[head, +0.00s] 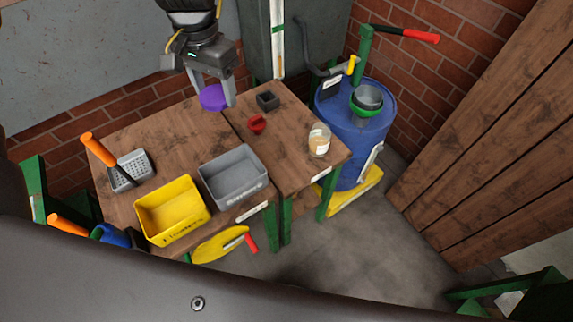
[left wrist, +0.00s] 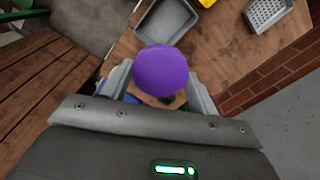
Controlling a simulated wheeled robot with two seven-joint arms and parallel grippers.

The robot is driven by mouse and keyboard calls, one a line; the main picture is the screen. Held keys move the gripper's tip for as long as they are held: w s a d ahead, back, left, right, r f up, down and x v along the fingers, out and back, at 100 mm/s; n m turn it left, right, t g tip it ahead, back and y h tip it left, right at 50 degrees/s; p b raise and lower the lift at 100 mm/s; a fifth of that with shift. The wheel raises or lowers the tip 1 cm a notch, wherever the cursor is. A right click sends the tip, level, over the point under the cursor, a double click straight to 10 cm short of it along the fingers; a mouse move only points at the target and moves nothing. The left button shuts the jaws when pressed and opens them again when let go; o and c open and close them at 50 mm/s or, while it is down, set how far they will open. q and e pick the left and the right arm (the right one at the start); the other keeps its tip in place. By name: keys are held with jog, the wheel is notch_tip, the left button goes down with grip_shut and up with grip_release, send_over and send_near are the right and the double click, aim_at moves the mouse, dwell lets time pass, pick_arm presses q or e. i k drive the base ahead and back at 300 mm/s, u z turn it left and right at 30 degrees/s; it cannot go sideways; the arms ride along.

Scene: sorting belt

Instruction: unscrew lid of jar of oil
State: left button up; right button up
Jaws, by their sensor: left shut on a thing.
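My left gripper (head: 212,92) comes down from the top of the head view, with its fingers shut on a round purple lid (head: 212,98). The lid is held above the back of the wooden table, apart from the jar. In the left wrist view the purple lid (left wrist: 161,70) sits between the two fingertips. A glass jar (head: 319,140) with pale contents and a white label stands upright on the table's right part, with no purple lid on it. My right gripper is not in view.
The wooden table (head: 175,133) holds a yellow bin (head: 172,228), a grey bin (head: 231,203), a grater (head: 128,171), a small red piece (head: 257,123) and a dark square block (head: 267,100). A blue drum (head: 352,150) stands at the right.

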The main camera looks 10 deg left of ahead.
aim_at(320, 134)
jog(key=k, duration=1.05)
jog(key=z, duration=0.85)
jog(key=i, duration=2.25)
jog(key=u, duration=1.1)
